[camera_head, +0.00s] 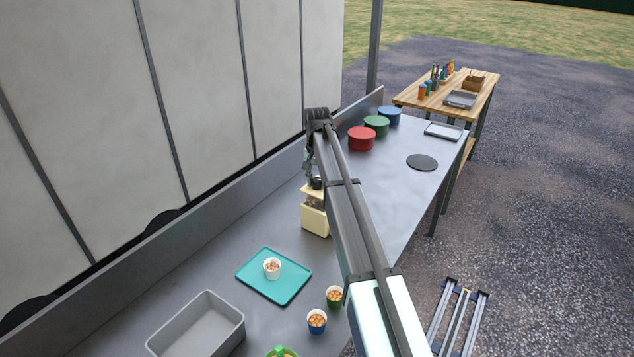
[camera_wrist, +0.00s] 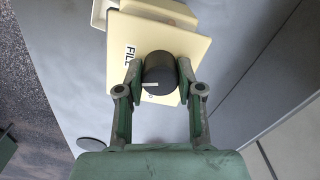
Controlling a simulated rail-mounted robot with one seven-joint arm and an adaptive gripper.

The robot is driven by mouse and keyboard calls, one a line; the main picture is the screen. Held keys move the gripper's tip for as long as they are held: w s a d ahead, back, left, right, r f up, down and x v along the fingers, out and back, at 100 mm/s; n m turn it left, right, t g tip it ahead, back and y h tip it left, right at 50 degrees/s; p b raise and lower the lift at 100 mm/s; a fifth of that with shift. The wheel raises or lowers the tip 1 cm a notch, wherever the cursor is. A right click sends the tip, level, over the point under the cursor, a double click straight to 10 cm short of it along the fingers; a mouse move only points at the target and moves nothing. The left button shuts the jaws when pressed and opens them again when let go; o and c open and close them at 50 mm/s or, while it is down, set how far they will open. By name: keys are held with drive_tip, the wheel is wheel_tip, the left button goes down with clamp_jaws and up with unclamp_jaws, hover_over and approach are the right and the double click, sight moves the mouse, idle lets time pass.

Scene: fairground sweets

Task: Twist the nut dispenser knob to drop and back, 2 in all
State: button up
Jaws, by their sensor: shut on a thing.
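The nut dispenser is a cream box (camera_head: 314,220) on the metal counter in the head view, partly hidden by my arm. In the wrist view its cream face (camera_wrist: 190,48) carries a "FILL" label on the left. Its round black knob (camera_wrist: 158,76) has a white pointer mark, which points to the lower left side of the knob. My gripper (camera_wrist: 160,70) has one finger on each side of the knob and is shut on it. In the head view my gripper is mostly hidden behind the arm.
A white cup of nuts (camera_head: 272,262) stands on a teal tray (camera_head: 256,284). A green cup (camera_head: 334,292), a blue cup (camera_head: 317,325) and a grey bin (camera_head: 170,342) are nearer. Red (camera_head: 361,139), green (camera_head: 376,126) and blue (camera_head: 389,116) canisters stand beyond the arm.

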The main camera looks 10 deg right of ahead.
sight(317, 179)
drive_tip(key=n+b, duration=0.1)
drive_tip(key=n, duration=0.6)
drive_tip(key=shift+f, duration=0.1)
drive_tip(key=n, duration=0.3)
drive_tip(key=shift+n+b, duration=0.4)
drive_tip(key=shift+n, duration=1.7)
drive_tip(key=o, duration=1.1)
drive_tip(key=shift+o, duration=0.3)
drive_tip(key=shift+r, duration=0.65)
wheel_tip(317, 179, up, 11)
